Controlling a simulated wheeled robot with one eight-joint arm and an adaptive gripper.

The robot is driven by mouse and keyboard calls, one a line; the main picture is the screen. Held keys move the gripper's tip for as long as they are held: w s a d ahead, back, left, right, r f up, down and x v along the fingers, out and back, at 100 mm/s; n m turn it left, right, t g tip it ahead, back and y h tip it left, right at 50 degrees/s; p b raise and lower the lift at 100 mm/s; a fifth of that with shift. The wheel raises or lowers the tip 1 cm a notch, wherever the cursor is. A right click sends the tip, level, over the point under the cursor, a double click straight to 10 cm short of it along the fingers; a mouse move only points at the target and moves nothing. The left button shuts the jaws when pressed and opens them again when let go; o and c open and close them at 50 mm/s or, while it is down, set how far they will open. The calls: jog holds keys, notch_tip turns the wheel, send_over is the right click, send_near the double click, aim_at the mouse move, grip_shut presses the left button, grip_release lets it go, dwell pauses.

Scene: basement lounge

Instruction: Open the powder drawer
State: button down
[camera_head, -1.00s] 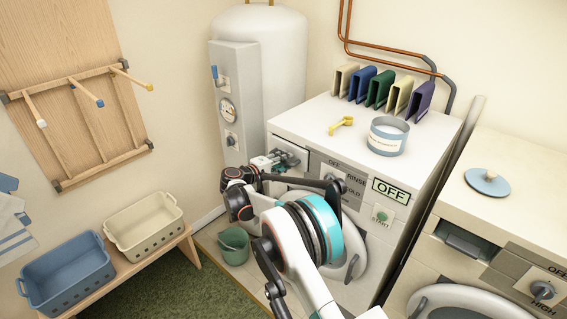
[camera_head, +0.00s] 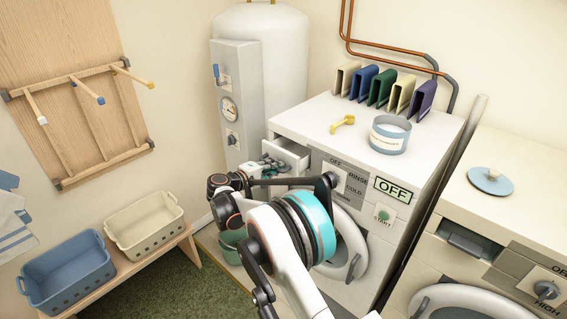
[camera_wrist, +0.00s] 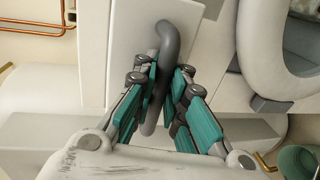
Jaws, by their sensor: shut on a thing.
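The powder drawer (camera_head: 294,153) is at the top left of the white washing machine's front in the head view. It stands pulled out, with its inside showing from above. In the wrist view its pale front panel (camera_wrist: 128,48) carries a dark grey curved bar handle (camera_wrist: 170,45). My gripper (camera_head: 262,165) is at the drawer front in the head view. In the wrist view its teal-padded fingers (camera_wrist: 167,95) are on both sides of the handle and shut on it. The handle's lower part is partly hidden between the fingers.
The washing machine (camera_head: 347,287) has an OFF display (camera_head: 397,190) and a round door. A powder tub (camera_head: 389,147) and yellow scoop (camera_head: 343,124) sit on top. A boiler (camera_head: 262,60) stands behind, a green bucket (camera_head: 232,236) below, and a bench with baskets at left.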

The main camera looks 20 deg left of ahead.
jog(key=f+v, duration=0.1)
jog(key=v, duration=0.6)
jog(key=shift+s+a+f+b, duration=0.2)
jog(key=shift+s+b, duration=0.25)
jog(key=c, duration=1.6)
grip_release()
jog(key=shift+c, duration=0.2)
jog(key=v, duration=1.2)
jog(key=shift+w, duration=0.1)
